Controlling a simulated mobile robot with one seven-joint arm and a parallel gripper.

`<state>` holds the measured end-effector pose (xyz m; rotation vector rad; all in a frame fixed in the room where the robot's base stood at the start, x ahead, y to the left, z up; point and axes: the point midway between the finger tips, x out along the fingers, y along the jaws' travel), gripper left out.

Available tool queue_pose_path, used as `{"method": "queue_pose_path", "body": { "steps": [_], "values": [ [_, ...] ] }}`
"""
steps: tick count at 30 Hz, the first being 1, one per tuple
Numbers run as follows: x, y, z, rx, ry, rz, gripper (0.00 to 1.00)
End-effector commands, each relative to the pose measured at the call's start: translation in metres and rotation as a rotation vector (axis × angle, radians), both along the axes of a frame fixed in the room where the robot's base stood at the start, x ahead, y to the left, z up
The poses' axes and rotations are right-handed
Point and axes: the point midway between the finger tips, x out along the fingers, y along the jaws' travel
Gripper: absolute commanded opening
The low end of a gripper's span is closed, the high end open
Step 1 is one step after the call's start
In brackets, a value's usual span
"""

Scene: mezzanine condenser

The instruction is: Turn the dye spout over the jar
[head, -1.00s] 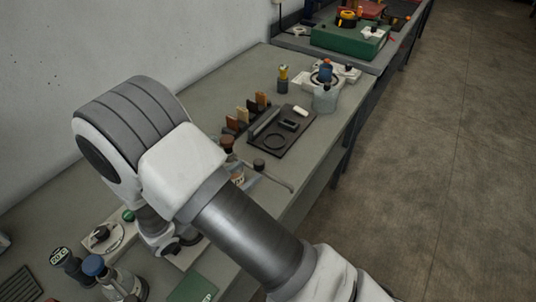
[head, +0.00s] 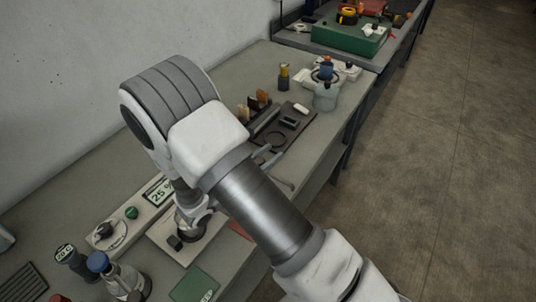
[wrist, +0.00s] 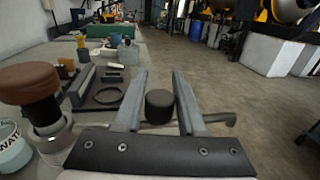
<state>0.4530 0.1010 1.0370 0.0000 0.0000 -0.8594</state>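The dye spout's thin dark pipe (wrist: 218,118) runs right from a round dark knob (wrist: 160,106) in the wrist view. My gripper (wrist: 160,76) is open, with one grey finger on each side of the knob; I cannot tell whether either touches it. In the head view the end of the spout pipe (head: 286,184) shows past my arm, which hides the knob. A pale jar-like vessel lettered "NA" (wrist: 12,148) is partly in view at the left of the wrist view. I cannot tell whether it is the task's jar.
A brown-capped post (wrist: 30,84) stands close left of my gripper. Beyond are a black tray (head: 275,138) with a ring recess and a clear vessel (head: 325,97). A dial panel (head: 110,232) and blue-capped bottle (head: 98,262) stand at front left. Open floor lies right.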

Motion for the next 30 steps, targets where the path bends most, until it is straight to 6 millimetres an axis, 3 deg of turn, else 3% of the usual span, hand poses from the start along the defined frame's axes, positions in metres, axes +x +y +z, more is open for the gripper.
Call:
{"method": "queue_pose_path", "body": {
  "steps": [1, 6, 30],
  "values": [
    [-0.0001, 0.0001, 0.0000, 0.000, 0.000, 0.000, 0.28],
    [-0.0001, 0.0002, 0.0001, 0.000, 0.000, 0.000, 0.00],
    [-0.0001, 0.0004, 0.0002, 0.000, 0.000, 0.000, 0.00]
  ]
}}
